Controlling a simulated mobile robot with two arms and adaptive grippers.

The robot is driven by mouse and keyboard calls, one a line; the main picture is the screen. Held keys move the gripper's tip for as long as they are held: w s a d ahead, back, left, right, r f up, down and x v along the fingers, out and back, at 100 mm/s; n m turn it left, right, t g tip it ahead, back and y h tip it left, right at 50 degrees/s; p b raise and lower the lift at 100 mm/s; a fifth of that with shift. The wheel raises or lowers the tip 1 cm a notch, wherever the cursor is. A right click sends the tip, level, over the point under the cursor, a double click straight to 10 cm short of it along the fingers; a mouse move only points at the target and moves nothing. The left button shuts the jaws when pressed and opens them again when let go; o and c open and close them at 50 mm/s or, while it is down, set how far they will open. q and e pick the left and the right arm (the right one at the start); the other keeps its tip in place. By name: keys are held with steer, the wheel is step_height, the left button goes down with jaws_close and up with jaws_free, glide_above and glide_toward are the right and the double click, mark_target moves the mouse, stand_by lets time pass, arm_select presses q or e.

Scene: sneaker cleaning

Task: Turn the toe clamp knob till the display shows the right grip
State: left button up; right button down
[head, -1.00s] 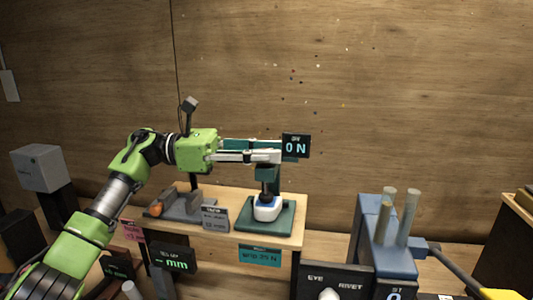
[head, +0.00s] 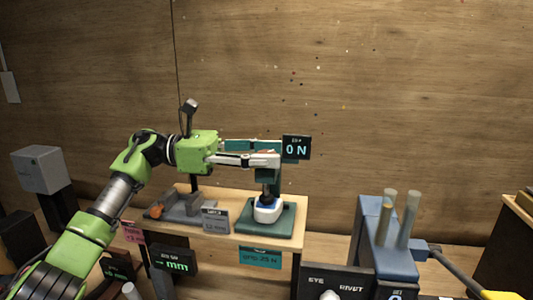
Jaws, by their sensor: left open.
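The toe clamp is a teal stand (head: 291,222) with an upright post and a top arm (head: 240,145), on the wooden bench. A white and blue shoe toe (head: 268,211) sits on its base under a dark spindle (head: 266,190). The black display (head: 296,148) at the top reads 0 N. A teal card (head: 260,257) on the bench front seems to read 25 N. My left gripper (head: 270,159) is open at the top of the clamp, above the spindle. A small orange patch, perhaps the knob, shows by its fingertips; contact is unclear. My right gripper is not in view.
A grey fixture with an orange part (head: 180,207) stands left of the clamp on the wooden bench (head: 226,238). A dark display (head: 174,262) reading mm is in front. A blue block with posts (head: 385,240) stands at the right. A wooden wall (head: 400,100) is behind.

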arm_select(q)
steer(key=w+a, duration=0.1)
steer(key=a, duration=1.1)
steer(key=shift+w, duration=0.1)
